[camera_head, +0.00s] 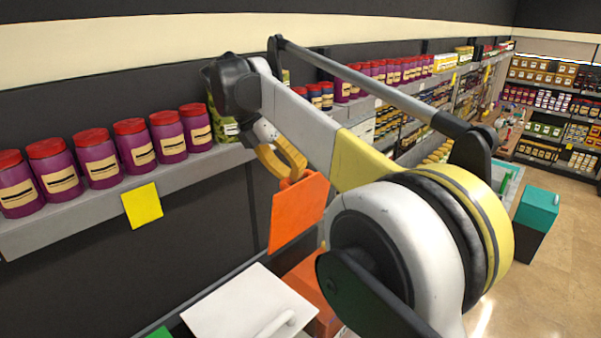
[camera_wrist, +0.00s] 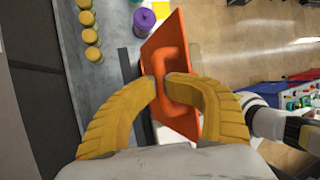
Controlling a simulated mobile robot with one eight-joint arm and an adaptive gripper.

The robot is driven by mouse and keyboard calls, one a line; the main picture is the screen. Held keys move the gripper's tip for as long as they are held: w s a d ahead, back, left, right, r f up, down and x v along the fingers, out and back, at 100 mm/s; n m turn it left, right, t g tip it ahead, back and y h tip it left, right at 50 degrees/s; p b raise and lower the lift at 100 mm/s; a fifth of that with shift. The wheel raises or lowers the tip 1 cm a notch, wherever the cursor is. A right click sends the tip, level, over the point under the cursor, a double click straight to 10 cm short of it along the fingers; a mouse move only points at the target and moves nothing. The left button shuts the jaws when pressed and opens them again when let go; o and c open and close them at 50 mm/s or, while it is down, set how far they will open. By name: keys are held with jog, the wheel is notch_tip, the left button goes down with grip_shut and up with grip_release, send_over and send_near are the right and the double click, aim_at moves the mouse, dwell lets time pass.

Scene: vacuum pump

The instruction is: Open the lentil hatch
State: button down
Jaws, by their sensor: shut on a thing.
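An orange hatch lid (camera_head: 298,213) stands tilted steeply up above an orange bin (camera_head: 318,290). In the wrist view the lid (camera_wrist: 160,50) shows a raised orange handle (camera_wrist: 182,92) on its face. My gripper (camera_head: 290,172) has yellow fingers at the lid's upper edge in the head view. In the wrist view the fingertips (camera_wrist: 163,86) are shut on the handle. I see no readable label that names the lentil hatch. The bin's inside is hidden from the head camera.
A white lid (camera_head: 235,300) with a handle lies left of the orange bin. A shelf with several purple jars (camera_head: 97,158) runs along the wall behind. A teal-lidded bin (camera_head: 537,212) stands at the right, with open floor (camera_head: 565,260) beside it.

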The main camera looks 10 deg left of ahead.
jog(key=shift+a+f, duration=0.2)
jog(key=shift+a, duration=0.15)
jog(key=c, duration=1.7)
grip_release()
jog(key=o, duration=0.3)
jog(key=shift+a, duration=0.15)
jog(key=shift+d+r, duration=0.15)
jog(key=shift+d, duration=0.05)
